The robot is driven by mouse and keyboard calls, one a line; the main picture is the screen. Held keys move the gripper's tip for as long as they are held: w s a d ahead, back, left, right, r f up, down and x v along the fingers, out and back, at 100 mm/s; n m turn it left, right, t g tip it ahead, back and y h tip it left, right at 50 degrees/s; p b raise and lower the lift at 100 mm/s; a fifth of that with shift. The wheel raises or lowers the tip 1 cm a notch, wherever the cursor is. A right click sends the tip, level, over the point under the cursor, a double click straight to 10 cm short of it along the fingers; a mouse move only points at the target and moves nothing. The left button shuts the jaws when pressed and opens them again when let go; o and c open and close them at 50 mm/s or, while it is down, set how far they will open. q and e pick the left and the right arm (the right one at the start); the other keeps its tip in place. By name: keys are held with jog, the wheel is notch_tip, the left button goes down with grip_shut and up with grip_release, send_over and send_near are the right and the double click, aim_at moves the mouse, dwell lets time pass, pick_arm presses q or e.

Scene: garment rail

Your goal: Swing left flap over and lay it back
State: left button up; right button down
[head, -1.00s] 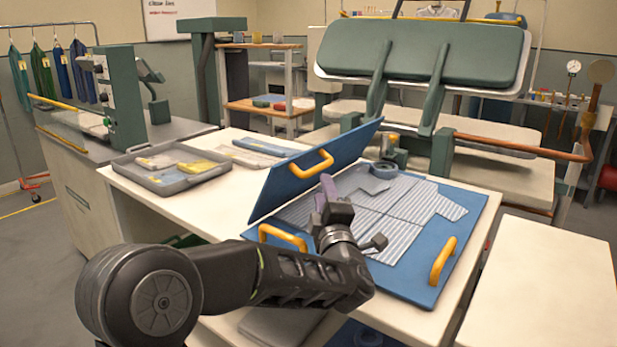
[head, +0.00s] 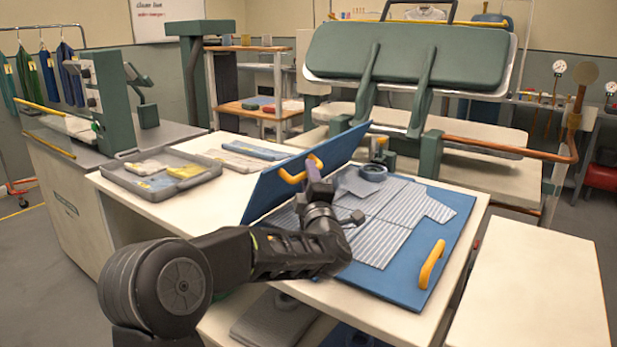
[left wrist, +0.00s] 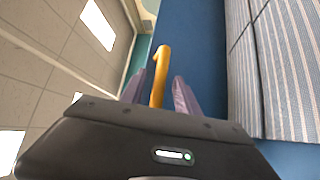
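The left flap (head: 325,170) is a blue panel raised on edge, tilted, at the left side of the blue folding board (head: 395,278). A yellow handle (head: 300,170) is on its face. My left gripper (head: 315,178) is beside the flap's handle. In the left wrist view a yellow handle (left wrist: 160,78) stands between its purple fingertips (left wrist: 160,90), with gaps visible on both sides. My right gripper is not in view.
Another yellow handle (head: 431,264) is at the board's right edge. A grey tray (head: 160,178) of folded items is on the white table at left. A green-padded press (head: 410,60) stands behind. A bare white tabletop (head: 535,285) lies at right.

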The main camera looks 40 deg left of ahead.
pick_arm(q)
jog(key=shift+c, duration=0.4)
grip_shut()
dwell(0.9)
